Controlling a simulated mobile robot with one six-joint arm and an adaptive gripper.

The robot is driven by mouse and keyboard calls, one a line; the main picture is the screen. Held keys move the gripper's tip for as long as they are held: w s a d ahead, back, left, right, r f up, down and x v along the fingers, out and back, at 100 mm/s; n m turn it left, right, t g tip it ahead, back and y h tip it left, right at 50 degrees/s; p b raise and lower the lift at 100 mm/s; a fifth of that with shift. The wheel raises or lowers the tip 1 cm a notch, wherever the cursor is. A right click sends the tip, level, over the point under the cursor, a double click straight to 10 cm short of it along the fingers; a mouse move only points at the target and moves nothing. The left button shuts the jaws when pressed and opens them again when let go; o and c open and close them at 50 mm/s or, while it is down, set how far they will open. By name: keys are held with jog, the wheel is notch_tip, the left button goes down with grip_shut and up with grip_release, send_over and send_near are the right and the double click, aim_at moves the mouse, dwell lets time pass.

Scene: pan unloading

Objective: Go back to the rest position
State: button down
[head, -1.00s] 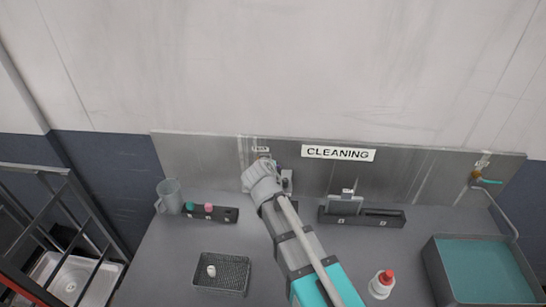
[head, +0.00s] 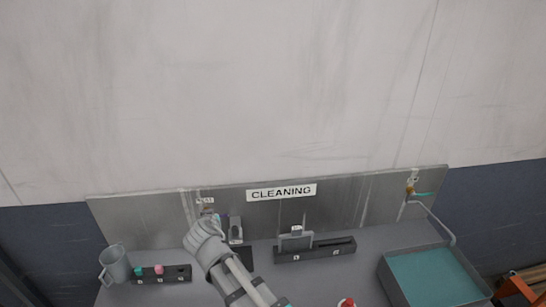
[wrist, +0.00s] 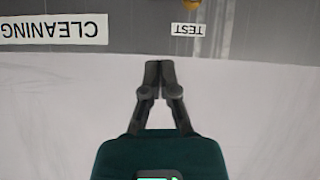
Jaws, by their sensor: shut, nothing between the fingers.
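My gripper (wrist: 160,66) shows in the wrist view with its two dark fingertips together and nothing between them. It points toward the pale wall and the metal backsplash, which appear upside down there. In the head view my arm reaches up over the grey worktop (head: 210,293), and its pale wrist hides the fingers. The wrist stands in front of the backsplash, left of the CLEANING sign (head: 281,193).
A jug (head: 114,266) and a dark holder (head: 150,275) with a teal and a pink item stand at left. A dark rack (head: 318,252) is right of my arm. A basin of teal liquid (head: 430,277) is at right. A red-capped bottle (head: 346,302) shows at the bottom edge.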

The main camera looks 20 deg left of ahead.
jog(key=w+d+f+m+g+h+b, duration=0.1)
jog(key=w+d+f+h+b, duration=0.15)
jog(key=d, duration=0.75)
jog(key=w+d+f+m+g+h+b, duration=0.15)
jog(key=w+d+f, duration=0.25)
jog(key=d, duration=0.5)
jog(key=w+d+f+m+g+h+b, duration=0.1)
jog(key=w+d+f+g+h, duration=0.2)
jog(key=d, duration=0.7)
jog(key=s+d+f+g+b, duration=0.1)
jog(key=s+d+f, duration=0.1)
jog(key=d, duration=0.6)
jog(key=s+d+f+m+g+y+b, duration=0.1)
jog(key=s+d+f+g+b, duration=0.1)
jog(key=d, duration=0.7)
jog(key=s+d+f+m+g+y+b, duration=0.1)
jog(key=s+d+f+g, duration=0.1)
jog(key=d, duration=0.6)
notch_tip(320, 180, down, 3)
jog(key=shift+s+d+r, duration=0.2)
jog(key=shift+s+d, duration=0.1)
jog(key=shift+s, duration=0.6)
